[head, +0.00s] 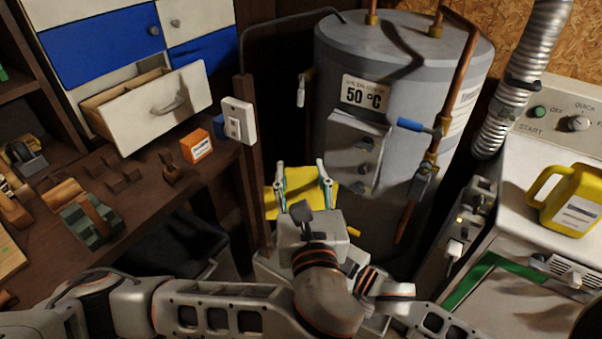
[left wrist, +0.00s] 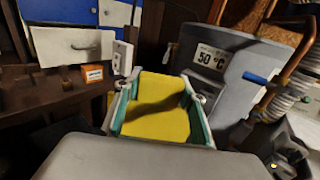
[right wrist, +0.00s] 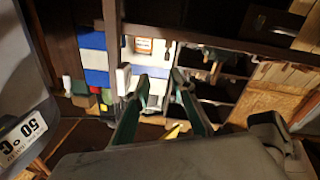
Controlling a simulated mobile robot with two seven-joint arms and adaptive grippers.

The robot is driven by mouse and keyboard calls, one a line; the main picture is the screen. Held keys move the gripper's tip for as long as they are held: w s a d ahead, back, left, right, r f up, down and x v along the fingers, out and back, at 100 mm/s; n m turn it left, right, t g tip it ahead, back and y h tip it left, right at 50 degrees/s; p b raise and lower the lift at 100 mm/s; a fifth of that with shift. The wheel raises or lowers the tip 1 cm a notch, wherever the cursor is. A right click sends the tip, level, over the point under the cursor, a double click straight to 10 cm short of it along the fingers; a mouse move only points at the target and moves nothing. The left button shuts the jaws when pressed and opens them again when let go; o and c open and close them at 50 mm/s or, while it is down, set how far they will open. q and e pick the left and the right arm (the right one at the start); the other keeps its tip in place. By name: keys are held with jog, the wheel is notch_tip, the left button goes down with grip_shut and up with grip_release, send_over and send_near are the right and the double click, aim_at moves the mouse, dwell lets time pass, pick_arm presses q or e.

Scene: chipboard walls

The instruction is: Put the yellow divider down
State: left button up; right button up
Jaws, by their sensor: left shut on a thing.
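The yellow divider (head: 300,178) is a flat yellow panel held in front of the grey boiler in the head view. My left gripper (head: 301,166) is shut on it, with the green-lined fingers at its two sides. In the left wrist view the divider (left wrist: 158,106) fills the space between the fingers. Its lower part is hidden by the gripper body. My right gripper (right wrist: 158,85) shows in the right wrist view with its fingers apart. A small yellow patch shows low between them; I cannot tell what it belongs to.
The boiler (head: 400,75) with copper pipes stands behind the divider. A workbench (head: 195,180) with an orange box (head: 196,146) and an open drawer (head: 150,108) is at left. A white machine (head: 545,215) bearing a yellow jug (head: 572,200) is at right.

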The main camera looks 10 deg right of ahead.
jog(key=s+d+f+m+g+h, duration=0.1)
jog(key=s+d+f+m+h, duration=0.3)
jog(key=s+d+f, duration=0.3)
jog(key=s+d+f+m+g+h, duration=0.2)
jog(key=s+d+f+m+h, duration=0.2)
jog(key=f, duration=0.9)
jog(key=s+d+h, duration=0.2)
jog(key=s+d, duration=0.1)
jog(key=s, duration=0.1)
jog(key=shift+s, duration=0.35)
jog(key=shift+d, duration=0.1)
